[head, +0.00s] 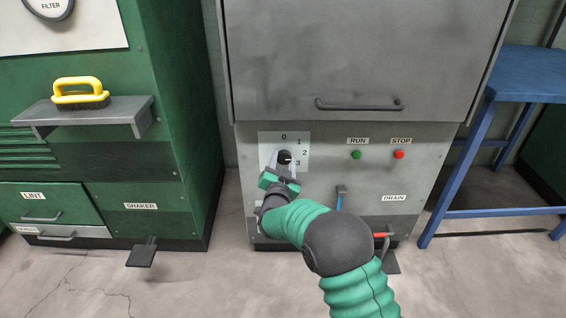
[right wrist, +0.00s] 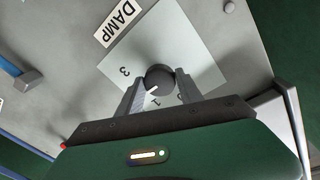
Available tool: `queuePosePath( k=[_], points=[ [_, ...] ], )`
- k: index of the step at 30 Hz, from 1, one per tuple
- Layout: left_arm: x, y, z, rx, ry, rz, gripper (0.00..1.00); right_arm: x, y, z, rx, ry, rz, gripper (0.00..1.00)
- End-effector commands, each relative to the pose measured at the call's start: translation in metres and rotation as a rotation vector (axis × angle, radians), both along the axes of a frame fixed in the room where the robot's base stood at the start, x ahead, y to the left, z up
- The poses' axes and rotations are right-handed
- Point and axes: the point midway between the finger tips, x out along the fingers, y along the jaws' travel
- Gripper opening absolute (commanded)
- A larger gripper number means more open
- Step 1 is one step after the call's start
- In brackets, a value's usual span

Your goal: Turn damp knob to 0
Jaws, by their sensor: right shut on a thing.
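The damp knob (head: 285,157) is a dark round knob on a pale dial plate (head: 303,139) on the grey machine's lower front. My right gripper (head: 284,168) is shut on it, one finger on each side. The right wrist view shows the knob (right wrist: 160,79) between the two fingers (right wrist: 162,84). Its white pointer line aims at about 2. The DAMP label (right wrist: 117,23) shows in the wrist view. My left gripper is out of view.
A green RUN button (head: 356,155) and a red STOP button (head: 398,154) sit right of the dial. A blue-handled lever (head: 340,198) and a red handle (head: 385,235) are lower. A green cabinet (head: 180,90) stands left, a blue table (head: 530,72) right.

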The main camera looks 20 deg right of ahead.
Motion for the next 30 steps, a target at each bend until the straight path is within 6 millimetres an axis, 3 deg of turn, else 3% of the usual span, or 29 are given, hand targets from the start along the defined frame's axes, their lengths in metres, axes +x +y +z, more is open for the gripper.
queuePosePath(
  k=[11,30],
  points=[
    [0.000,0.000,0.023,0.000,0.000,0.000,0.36,0.000,-0.001,0.003,-0.126,0.040,-0.002,0.02],
    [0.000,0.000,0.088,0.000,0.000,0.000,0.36,0.000,0.000,0.001,-0.685,0.199,0.001,0.02]
  ],
)
